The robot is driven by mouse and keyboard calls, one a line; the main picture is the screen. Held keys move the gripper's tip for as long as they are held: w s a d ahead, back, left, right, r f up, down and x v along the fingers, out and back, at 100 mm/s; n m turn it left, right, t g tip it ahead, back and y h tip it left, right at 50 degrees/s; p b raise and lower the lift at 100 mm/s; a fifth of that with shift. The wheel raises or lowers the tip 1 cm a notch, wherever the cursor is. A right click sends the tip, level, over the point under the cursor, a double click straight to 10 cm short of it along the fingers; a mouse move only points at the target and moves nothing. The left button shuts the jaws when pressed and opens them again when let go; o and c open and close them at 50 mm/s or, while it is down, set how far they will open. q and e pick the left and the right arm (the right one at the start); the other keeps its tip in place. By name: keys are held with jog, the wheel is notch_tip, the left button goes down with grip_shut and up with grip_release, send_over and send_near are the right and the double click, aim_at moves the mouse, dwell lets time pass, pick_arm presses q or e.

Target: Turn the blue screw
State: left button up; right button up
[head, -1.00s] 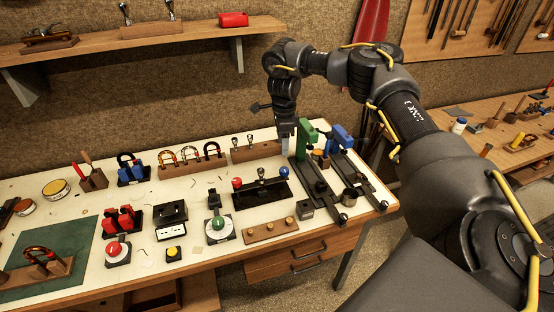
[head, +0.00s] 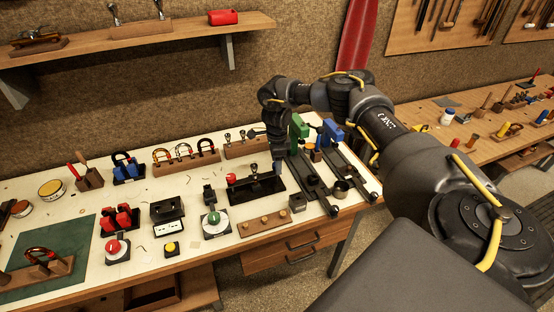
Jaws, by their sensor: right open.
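The black block (head: 245,193) on the bench carries a row of upright screws: a red-topped one (head: 230,178) at left and a dark one (head: 254,168) in the middle. The blue-topped one at its right end is mostly or wholly hidden behind my right gripper (head: 278,166). That gripper points down with its fingertips at the blue screw's place. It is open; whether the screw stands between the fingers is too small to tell. My left gripper is out of view.
Just right of the gripper stand a green-headed clamp (head: 299,128) and a blue-headed clamp (head: 332,132) on long dark bars. A green-knobbed device (head: 214,222) and a wooden block with brass pegs (head: 264,222) lie in front. A wooden rack (head: 244,149) stands behind.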

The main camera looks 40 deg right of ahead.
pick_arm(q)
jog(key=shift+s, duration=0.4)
pick_arm(e)
jog(key=c, duration=1)
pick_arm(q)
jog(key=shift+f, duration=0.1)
pick_arm(e)
jog(key=shift+o, duration=0.2)
jog(key=shift+m, duration=0.3)
